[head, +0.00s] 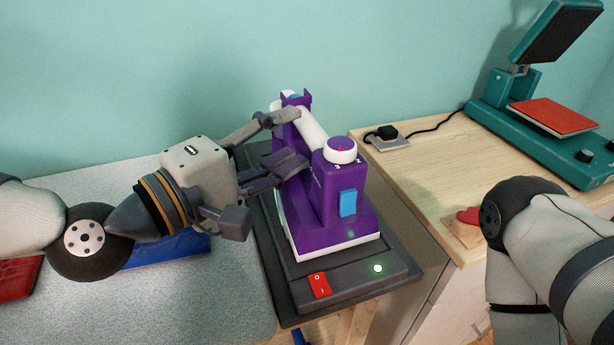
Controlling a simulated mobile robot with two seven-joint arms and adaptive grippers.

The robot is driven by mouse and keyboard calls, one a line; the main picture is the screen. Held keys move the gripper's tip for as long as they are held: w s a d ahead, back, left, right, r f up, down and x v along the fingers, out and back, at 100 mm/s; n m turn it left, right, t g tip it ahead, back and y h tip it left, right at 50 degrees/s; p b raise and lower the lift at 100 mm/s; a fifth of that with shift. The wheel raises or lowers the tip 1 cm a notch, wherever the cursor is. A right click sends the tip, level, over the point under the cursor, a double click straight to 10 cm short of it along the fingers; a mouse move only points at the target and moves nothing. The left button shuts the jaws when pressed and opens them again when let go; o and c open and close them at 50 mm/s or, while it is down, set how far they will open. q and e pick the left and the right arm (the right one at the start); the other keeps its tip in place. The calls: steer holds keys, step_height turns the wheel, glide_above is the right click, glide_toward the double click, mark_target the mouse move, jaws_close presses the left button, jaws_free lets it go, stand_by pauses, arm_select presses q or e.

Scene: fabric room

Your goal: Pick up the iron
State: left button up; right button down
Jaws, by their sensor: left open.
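A purple and white iron (334,195) stands on a dark grey base (345,292) with a red switch and a lit green light. Its white handle bar (308,130) runs along the top, with a round purple and white dial at the near end. My left gripper (298,138) is open at the iron's left side, one finger near the top of the handle and the other lower beside the body. I cannot tell whether the fingers touch it. My right arm shows at the lower right, but its gripper is out of view.
A grey padded board (60,200) lies left, with blue fabric (168,250) and red fabric (18,278) on it. A wooden table (425,165) at right holds a teal heat press (540,110), a socket (387,137) and a small red item (468,216). The wall is behind.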

mark_target(300, 127)
arm_select(q)
steer(key=x, duration=0.4)
steer(key=shift+d+r, duration=0.3)
steer(key=shift+r, duration=0.05)
jaws_close()
steer(key=shift+r, duration=0.25)
